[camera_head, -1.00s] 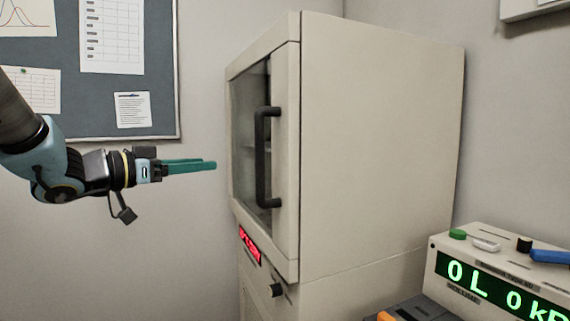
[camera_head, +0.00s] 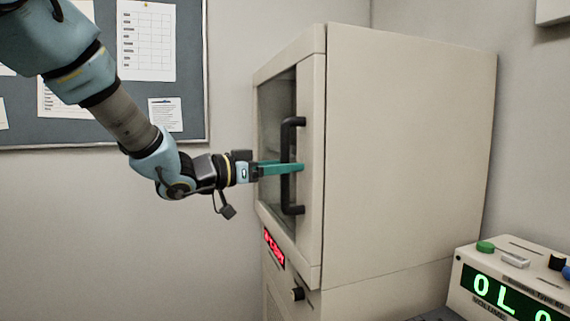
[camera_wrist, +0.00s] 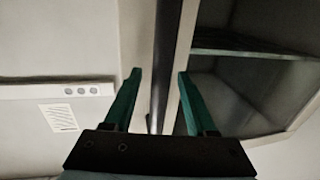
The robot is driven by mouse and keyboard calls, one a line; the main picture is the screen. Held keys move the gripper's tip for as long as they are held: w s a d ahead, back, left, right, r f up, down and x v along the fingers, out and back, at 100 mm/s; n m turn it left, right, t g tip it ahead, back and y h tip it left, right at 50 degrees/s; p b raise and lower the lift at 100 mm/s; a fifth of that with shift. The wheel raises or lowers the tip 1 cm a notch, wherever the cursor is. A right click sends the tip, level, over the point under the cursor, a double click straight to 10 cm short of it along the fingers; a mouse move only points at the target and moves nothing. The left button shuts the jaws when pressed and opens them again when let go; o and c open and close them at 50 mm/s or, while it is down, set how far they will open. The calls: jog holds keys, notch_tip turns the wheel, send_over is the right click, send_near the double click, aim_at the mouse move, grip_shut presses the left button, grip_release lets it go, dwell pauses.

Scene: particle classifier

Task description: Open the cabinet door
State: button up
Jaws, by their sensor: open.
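The cabinet (camera_head: 400,150) is a cream box with a glass-panelled door (camera_head: 312,190) facing left, and the door is shut. A black vertical bar handle (camera_head: 290,190) stands out from the door. My gripper (camera_head: 290,168) is open, with its green fingers level at about the middle of the handle. In the wrist view my fingers (camera_wrist: 158,80) stand apart with the dark handle bar (camera_wrist: 168,50) running between them. The bar is nearer the right finger in that view. I cannot tell whether either finger touches it.
A red display (camera_head: 273,248) and a black knob (camera_head: 297,294) sit below the door. A device with a green-lit display (camera_head: 510,295) stands at the lower right. A pinboard (camera_head: 185,85) hangs on the wall behind my arm. The space left of the door is clear.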

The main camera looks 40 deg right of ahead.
jog(key=shift+d, duration=0.1)
grip_shut()
dwell(0.4)
dwell(1.0)
